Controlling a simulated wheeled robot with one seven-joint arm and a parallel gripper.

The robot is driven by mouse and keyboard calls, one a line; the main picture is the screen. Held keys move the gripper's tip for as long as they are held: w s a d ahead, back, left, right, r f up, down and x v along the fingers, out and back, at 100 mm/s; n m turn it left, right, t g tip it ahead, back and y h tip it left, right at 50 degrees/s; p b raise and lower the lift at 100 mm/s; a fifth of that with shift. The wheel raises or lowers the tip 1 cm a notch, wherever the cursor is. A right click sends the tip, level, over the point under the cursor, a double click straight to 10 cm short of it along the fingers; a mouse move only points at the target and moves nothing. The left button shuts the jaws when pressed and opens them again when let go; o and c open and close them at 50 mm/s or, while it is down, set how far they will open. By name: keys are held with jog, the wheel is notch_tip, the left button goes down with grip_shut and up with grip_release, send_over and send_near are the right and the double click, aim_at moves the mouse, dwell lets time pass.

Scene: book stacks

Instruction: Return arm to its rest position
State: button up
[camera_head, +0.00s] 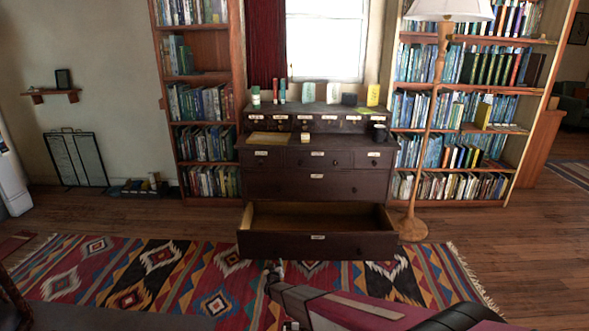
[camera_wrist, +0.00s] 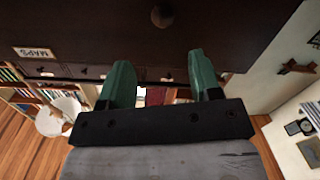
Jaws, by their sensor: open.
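My gripper (camera_wrist: 160,72) is open in the wrist view, with its two green fingers apart and nothing between them. In the head view my arm reaches in from the bottom right, and its end (camera_head: 272,274) is in front of the open bottom drawer (camera_head: 318,244) of the dark dresser (camera_head: 310,184). The wrist view appears upside down. A dark drawer front (camera_wrist: 110,22) with a round knob (camera_wrist: 162,16) and a MAPS label (camera_wrist: 33,52) fills its top, beyond the fingertips. I see no contact between the fingers and the knob.
Bookshelves (camera_head: 203,78) stand on both sides of the dresser. A floor lamp (camera_head: 412,228) stands at its right. A patterned rug (camera_head: 150,270) covers the floor in front. The open drawer sticks out over the rug. Bare wood floor (camera_head: 515,245) lies to the right.

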jog(key=s+d+r+g+y, duration=0.1)
jog(key=s+d+r+g, duration=0.3)
jog(key=d+r, duration=0.45)
jog(key=s+d+r+g+y, duration=0.1)
jog(key=s+d+r+g, duration=0.4)
jog(key=r, duration=0.6)
jog(key=s+d+r+m+g+h, duration=0.1)
jog(key=s+d+r+g, duration=0.1)
jog(key=s+d+r, duration=0.3)
jog(key=s+d+r+m+g, duration=0.1)
jog(key=s+d+r+g, duration=0.2)
jog(key=s, duration=0.9)
jog(key=s+d+r+m+g+h, duration=0.1)
jog(key=s+d+r+g, duration=0.2)
jog(key=s+d+r, duration=0.6)
jog(key=shift+s+d+r+m+h, duration=0.2)
jog(key=shift+d+m+h, duration=0.15)
jog(key=shift+d, duration=0.6)
